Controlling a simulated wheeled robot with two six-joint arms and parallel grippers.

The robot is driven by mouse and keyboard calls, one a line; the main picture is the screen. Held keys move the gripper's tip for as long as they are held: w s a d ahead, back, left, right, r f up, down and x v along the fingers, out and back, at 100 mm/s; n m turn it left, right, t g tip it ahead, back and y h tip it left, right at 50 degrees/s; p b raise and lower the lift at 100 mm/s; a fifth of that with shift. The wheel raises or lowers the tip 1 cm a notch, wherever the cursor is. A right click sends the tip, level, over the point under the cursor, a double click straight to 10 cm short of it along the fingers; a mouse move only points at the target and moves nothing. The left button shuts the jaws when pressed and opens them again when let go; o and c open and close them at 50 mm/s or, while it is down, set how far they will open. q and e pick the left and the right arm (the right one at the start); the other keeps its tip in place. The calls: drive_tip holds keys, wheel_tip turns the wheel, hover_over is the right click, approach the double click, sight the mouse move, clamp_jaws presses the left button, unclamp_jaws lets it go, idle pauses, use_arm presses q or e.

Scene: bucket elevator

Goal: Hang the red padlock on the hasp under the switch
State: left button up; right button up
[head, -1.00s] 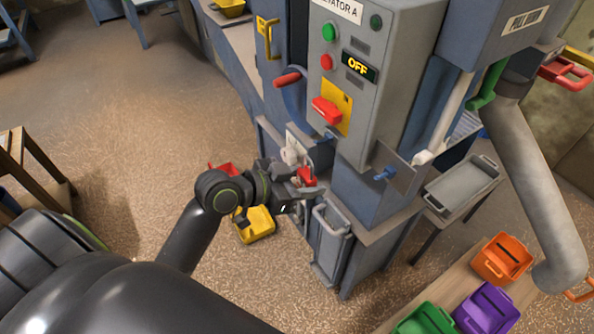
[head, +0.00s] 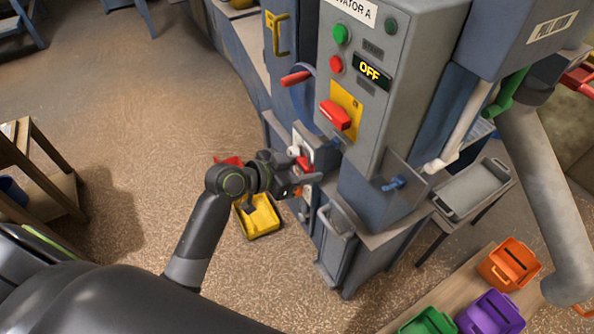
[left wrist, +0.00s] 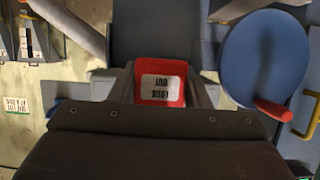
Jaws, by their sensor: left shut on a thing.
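The red padlock (left wrist: 162,83) with a white lockout label is between the fingers of my left gripper (head: 292,177). The label reads upside down in the left wrist view. In the head view the padlock (head: 303,163) is small and partly hidden by the fingers. My left gripper is shut on it, low and left of the control box. The red switch (head: 335,115) sits on a yellow plate (head: 351,101) beside a display reading OFF. A small blue part juts out below the switch; I cannot tell whether it is the hasp. The right gripper is out of view.
A red-handled blue wheel (left wrist: 265,65) is on the machine. A blue knob (head: 393,183) sticks out at its lower right. A yellow bin (head: 258,217) is on the floor below my left gripper. Orange (head: 508,264), purple (head: 489,313) and green bins stand at lower right.

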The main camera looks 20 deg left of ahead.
use_arm(q)
drive_tip(key=shift+w+d, duration=0.4)
drive_tip(key=shift+w, duration=0.1)
drive_tip(key=shift+w+d, duration=0.35)
drive_tip(key=shift+w, duration=0.05)
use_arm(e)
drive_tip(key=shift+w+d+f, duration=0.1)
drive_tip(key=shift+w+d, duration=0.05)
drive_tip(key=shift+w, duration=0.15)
use_arm(q)
drive_tip(key=shift+r, duration=0.1)
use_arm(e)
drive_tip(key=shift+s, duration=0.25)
use_arm(q)
drive_tip(key=shift+w, duration=0.1)
drive_tip(key=shift+w+d, duration=1.1)
drive_tip(key=shift+w, duration=0.25)
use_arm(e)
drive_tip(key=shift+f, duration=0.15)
use_arm(q)
drive_tip(key=shift+f+b, duration=0.9)
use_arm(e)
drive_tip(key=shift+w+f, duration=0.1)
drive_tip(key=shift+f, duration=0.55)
use_arm(q)
drive_tip(key=o, duration=1.1)
